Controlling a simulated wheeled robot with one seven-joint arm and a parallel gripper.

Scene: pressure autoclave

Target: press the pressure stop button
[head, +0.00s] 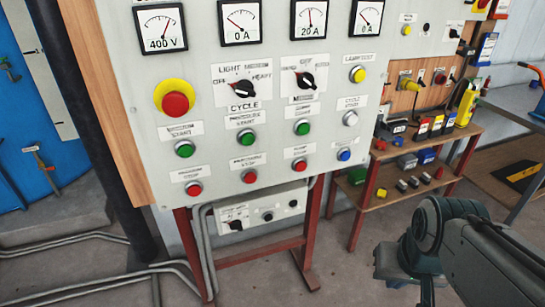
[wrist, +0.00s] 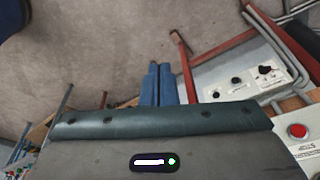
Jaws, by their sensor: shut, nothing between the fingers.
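The pressure stop button (head: 249,176) is a red round button in the bottom row of the grey control panel (head: 215,130), under a white label and below the green pressure start button (head: 246,137). Red stop buttons sit on either side: the vacuum stop (head: 193,189) and the pump stop (head: 299,165). My gripper (wrist: 157,68) shows two blue fingers side by side, shut and empty, with bare floor beyond them. In the head view my arm is at the lower right, apart from the panel. One red button (wrist: 297,131) shows in the wrist view; I cannot tell which.
A large red emergency button on yellow (head: 176,104) is at the panel's upper left. A small lower box with knobs (head: 262,211) and red metal legs (head: 310,240) stand below. A wooden shelf (head: 460,137) with small items is at the right. The floor before the panel is clear.

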